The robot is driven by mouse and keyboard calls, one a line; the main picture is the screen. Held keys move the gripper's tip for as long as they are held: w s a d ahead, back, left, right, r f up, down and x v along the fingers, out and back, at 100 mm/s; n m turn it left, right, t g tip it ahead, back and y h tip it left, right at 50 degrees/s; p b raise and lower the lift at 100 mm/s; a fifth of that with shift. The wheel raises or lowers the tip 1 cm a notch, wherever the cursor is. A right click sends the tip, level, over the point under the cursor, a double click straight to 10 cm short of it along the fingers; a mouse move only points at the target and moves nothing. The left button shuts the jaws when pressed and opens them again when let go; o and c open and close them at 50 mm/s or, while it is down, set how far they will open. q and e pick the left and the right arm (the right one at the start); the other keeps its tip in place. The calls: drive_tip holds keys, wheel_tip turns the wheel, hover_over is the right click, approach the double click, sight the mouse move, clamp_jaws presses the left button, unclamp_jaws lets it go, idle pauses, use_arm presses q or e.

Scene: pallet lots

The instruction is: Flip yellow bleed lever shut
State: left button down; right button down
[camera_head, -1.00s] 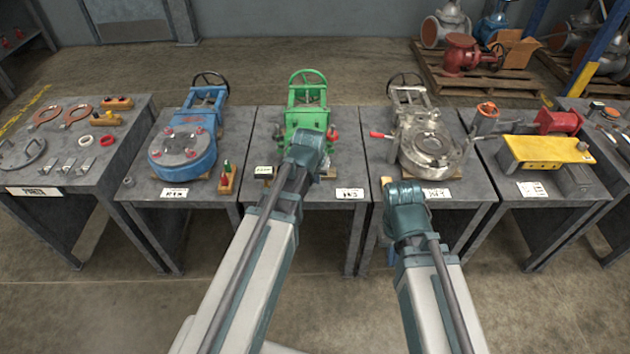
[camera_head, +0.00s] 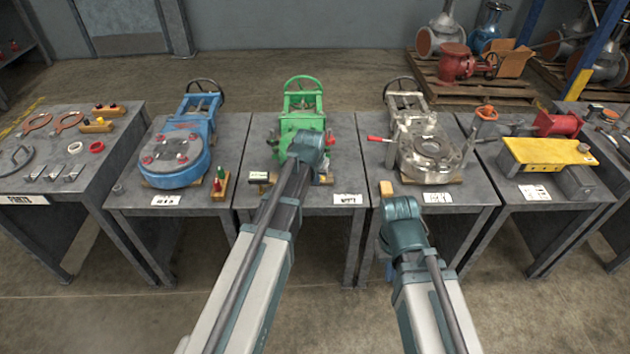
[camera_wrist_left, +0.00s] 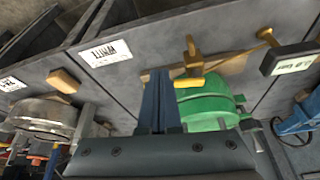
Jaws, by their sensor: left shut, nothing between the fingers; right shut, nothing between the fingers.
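The green valve (camera_head: 302,112) stands on the middle bench, partly hidden by my left arm in the head view. In the left wrist view its green body (camera_wrist_left: 208,100) lies just beyond my left gripper. A yellow lever (camera_wrist_left: 190,83) shows there, beside the green body and just right of my left fingertips (camera_wrist_left: 158,82). These fingers are shut and empty; whether they touch the lever I cannot tell. A brass fitting (camera_wrist_left: 192,48) stands next to the lever. My right gripper (camera_head: 390,268) hangs shut and empty below its wrist, in front of the bench with the silver valve.
The blue valve (camera_head: 176,158) stands on the bench to the left, the silver valve (camera_head: 430,150) on the bench to the right. A paper label (camera_head: 348,199) lies at the bench front.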

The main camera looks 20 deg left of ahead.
use_arm(q)
drive_tip(key=shift+w, duration=0.95)
drive_tip(key=shift+r, duration=0.1)
